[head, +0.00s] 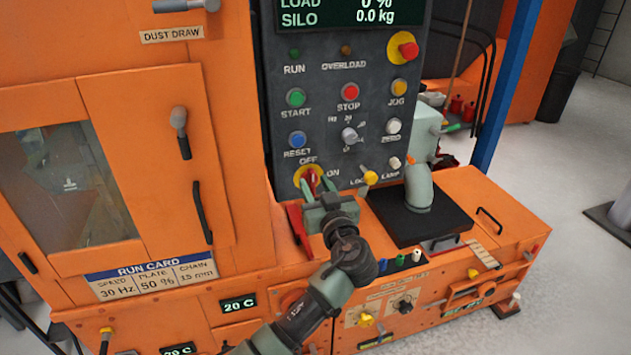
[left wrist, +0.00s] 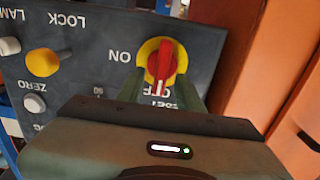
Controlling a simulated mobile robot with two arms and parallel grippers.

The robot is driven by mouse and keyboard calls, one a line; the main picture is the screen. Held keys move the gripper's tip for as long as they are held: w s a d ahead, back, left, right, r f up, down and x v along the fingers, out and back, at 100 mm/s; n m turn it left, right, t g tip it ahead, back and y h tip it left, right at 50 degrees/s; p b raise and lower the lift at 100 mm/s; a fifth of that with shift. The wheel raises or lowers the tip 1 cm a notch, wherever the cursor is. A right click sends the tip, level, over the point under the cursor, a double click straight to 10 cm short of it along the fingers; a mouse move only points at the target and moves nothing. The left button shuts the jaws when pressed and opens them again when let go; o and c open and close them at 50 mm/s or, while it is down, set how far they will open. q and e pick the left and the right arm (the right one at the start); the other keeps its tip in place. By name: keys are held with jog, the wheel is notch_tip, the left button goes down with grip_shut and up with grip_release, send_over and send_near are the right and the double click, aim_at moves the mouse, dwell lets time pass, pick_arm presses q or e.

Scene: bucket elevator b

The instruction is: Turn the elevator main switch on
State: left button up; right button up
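The main switch (head: 309,177) is a red handle on a yellow disc at the lower left of the dark control panel (head: 330,120). It also shows in the left wrist view (left wrist: 163,62), where its white mark points toward the OFF label; ON is printed to one side. My left gripper (head: 316,186) is right in front of the switch and partly covers it in the head view. In the left wrist view its two green fingers (left wrist: 160,88) are apart, one on each side of the handle. I cannot tell whether they touch it. My right gripper is not in view.
Close around the switch are the blue RESET button (head: 298,139), the grey selector knob (head: 350,135) and the yellow LOCK knob (head: 370,177). A red emergency button (head: 408,50) sits top right. The orange cabinet (head: 235,140) stands left, and an orange ledge (head: 480,210) runs below the panel.

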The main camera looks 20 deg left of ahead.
pick_arm(q)
jog(key=shift+w+a, duration=0.2)
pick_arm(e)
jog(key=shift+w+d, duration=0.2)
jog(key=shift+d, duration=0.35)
pick_arm(q)
grip_shut()
